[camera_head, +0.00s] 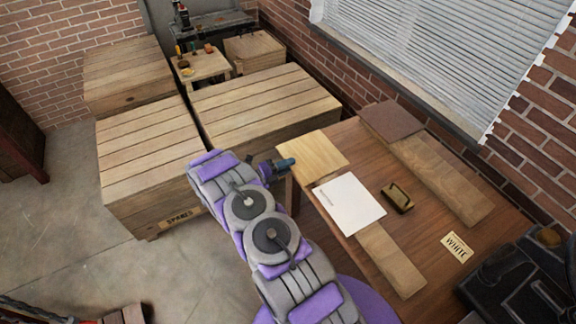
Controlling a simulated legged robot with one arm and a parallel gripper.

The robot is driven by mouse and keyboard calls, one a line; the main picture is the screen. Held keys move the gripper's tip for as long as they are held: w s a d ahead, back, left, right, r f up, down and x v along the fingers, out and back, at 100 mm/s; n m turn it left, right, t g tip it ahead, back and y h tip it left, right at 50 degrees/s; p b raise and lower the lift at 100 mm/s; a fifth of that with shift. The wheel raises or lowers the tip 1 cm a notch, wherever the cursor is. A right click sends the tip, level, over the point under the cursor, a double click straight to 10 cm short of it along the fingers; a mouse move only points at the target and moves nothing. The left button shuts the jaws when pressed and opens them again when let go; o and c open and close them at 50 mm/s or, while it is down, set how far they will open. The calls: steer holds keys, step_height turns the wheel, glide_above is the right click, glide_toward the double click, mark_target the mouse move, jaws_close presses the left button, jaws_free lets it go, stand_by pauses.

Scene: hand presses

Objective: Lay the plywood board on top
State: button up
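A light, square plywood board (318,152) shows at the far left end of the brown table (350,143). My gripper (287,163) is at the board's left edge and overlaps it in the picture. The fingers are small and dark with a bluish tip. I cannot tell whether they are open or shut, or whether they grip the board. A white paper sheet (348,203) lies flat in front of the board, near a wooden plank (391,262). A dark brown square panel (391,120) lies at the far end of another plank (440,178).
A brown block-like tool (397,197) and a "WHITE" label (457,247) lie on the table. A black machine (520,285) stands at the lower right. Large wooden crates (265,105) stand behind and left of my arm. Bare table shows between the planks.

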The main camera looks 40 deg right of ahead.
steer(key=shift+d+f, duration=0.1)
steer(key=shift+d, duration=0.3)
steer(key=shift+c, duration=1.2)
steer(key=shift+a+r, duration=0.2)
steer(key=shift+a, duration=0.6)
jaws_close()
steer(key=r, duration=0.1)
steer(key=d+r+p, duration=0.1)
steer(key=r, duration=0.1)
steer(key=shift+d+p, duration=0.1)
steer(key=shift+p, duration=0.2)
steer(key=r+p+v, duration=0.3)
steer(key=v, duration=1.9)
steer(key=shift+w+a, duration=0.15)
steer(key=shift+a, duration=0.1)
